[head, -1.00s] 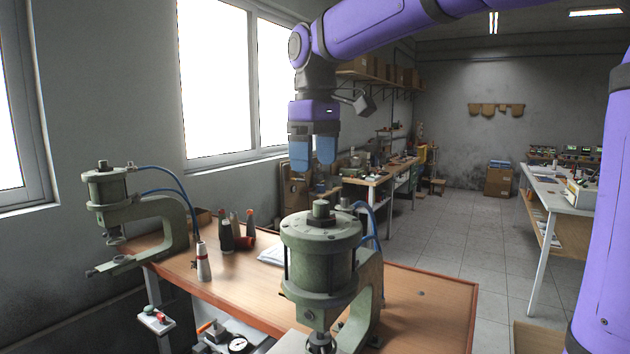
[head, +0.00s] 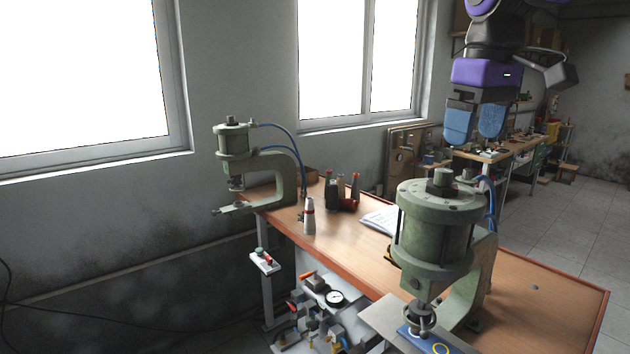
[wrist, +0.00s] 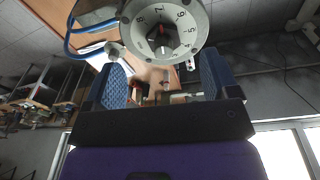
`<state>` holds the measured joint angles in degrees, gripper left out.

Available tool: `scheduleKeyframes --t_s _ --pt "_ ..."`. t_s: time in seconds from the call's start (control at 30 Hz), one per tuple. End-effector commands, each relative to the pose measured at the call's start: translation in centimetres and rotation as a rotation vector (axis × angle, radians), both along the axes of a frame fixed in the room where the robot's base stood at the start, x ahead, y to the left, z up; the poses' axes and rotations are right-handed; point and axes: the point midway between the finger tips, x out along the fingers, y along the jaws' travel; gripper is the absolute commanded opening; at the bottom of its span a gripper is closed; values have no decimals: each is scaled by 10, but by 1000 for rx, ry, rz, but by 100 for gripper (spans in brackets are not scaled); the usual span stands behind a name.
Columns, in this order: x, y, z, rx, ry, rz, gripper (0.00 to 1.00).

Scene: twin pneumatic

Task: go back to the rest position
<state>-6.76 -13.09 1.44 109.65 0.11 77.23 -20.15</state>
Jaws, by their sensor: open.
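My gripper (head: 475,122), with two blue pads below a purple body, is open and empty in the upper right of the head view. It hangs in the air above and beyond the near green press (head: 436,225). In the wrist view the two blue fingers (wrist: 164,82) stand wide apart with nothing between them. A round grey part with a numbered dial (wrist: 164,28) shows beyond the fingers in the wrist view.
Two pneumatic presses stand on the wooden workbench (head: 350,245); the far press (head: 236,150) is at its left end. Cones and bottles (head: 335,195) and papers (head: 378,219) lie between them. A small button box (head: 265,262) is at the bench's left front. Open floor (head: 572,215) shows at right.

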Motion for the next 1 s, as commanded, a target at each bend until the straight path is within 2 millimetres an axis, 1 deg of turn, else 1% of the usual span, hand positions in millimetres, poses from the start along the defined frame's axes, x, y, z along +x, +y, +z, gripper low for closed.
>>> scheduleKeyframes --t_s 0.03,0.2,0.27,0.4,0.5,0.6,0.7,0.8,1.0 --pt "-18 -7 -5 6 -28 -39 81" --pt "-66 -25 -29 35 -123 -174 81" --pt "-82 -31 -39 46 -157 -220 81" --pt "-119 -41 -67 76 -232 -326 81" --pt "-139 -47 -86 97 -278 -390 81" --pt "-154 -50 -101 114 -312 -438 81" --pt "-163 -52 -111 125 -334 -466 81" --pt "-166 -53 -116 131 -343 -481 81" --pt "-166 -53 -116 132 -344 -483 81"
